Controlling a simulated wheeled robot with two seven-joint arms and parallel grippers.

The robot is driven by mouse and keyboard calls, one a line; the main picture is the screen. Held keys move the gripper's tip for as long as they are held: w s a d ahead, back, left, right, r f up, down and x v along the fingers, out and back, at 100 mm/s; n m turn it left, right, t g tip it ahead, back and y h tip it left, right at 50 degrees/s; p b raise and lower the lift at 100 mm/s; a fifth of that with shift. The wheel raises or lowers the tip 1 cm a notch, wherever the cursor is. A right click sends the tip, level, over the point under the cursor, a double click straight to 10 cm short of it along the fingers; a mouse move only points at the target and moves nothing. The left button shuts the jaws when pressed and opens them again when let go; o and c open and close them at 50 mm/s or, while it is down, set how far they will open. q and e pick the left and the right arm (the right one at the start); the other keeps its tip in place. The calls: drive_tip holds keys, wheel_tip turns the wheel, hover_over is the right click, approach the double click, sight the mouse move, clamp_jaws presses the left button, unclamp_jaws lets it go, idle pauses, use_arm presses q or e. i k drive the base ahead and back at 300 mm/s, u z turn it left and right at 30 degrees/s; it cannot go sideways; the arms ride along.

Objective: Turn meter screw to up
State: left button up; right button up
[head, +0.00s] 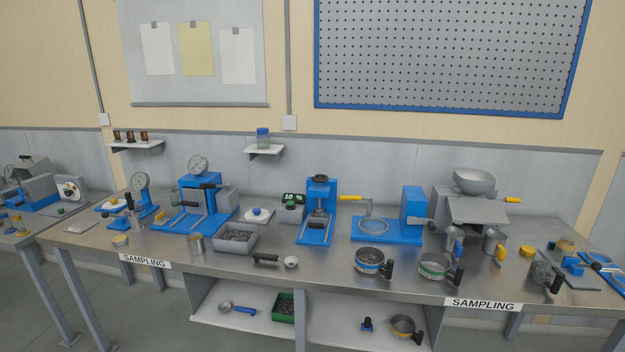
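A small grey meter (290,214) with a dark display (293,197) reading "10 %" in green stands at the back middle of the bench. A dark round part shows on it just under the display; I cannot tell whether this is its screw or how it is turned. To its right is a blue press-like stand (316,228) with a dark knob (319,180) on top. Neither of my grippers is in view, and nothing touches the meter.
The steel bench (213,271) is crowded. A yellow-handled crank (351,198) sticks out to the right. The front edge is partly clear.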

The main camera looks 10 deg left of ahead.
sight(322, 178)
drive_tip(key=z, duration=0.05)
drive_tip(key=i, duration=1.15)
drive_tip(key=z, duration=0.5)
